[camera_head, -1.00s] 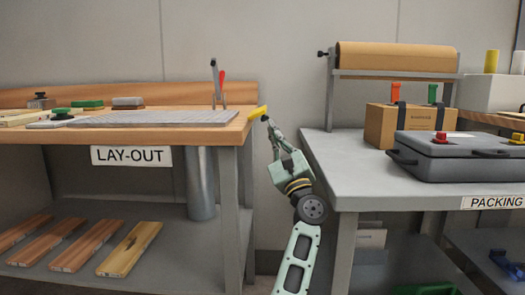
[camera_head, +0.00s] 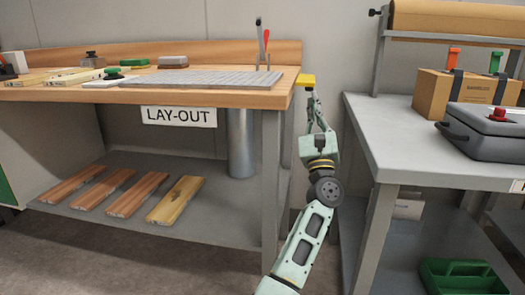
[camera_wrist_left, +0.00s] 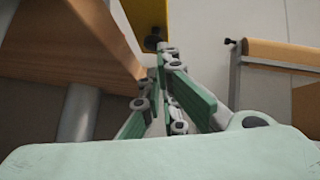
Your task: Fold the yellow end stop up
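The yellow end stop (camera_head: 306,80) sits at the right end of the wooden lay-out bench (camera_head: 225,97), close to the level of its top. It looks roughly flat. My left gripper (camera_head: 310,93) points up from below, with its tips right under the end stop. In the left wrist view the yellow end stop (camera_wrist_left: 148,14) spans the top, and the fingertips (camera_wrist_left: 160,48) are close together just below it. The fingers look shut with nothing between them. Whether the tips touch the stop is hard to tell. My right gripper is not in view.
A grey packing table (camera_head: 400,135) stands to the right, across a gap that holds my left arm. A perforated grey plate (camera_head: 205,84) and an upright clamp with a red handle (camera_head: 264,45) are on the bench. Wooden boards (camera_head: 175,200) lie on the shelf below.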

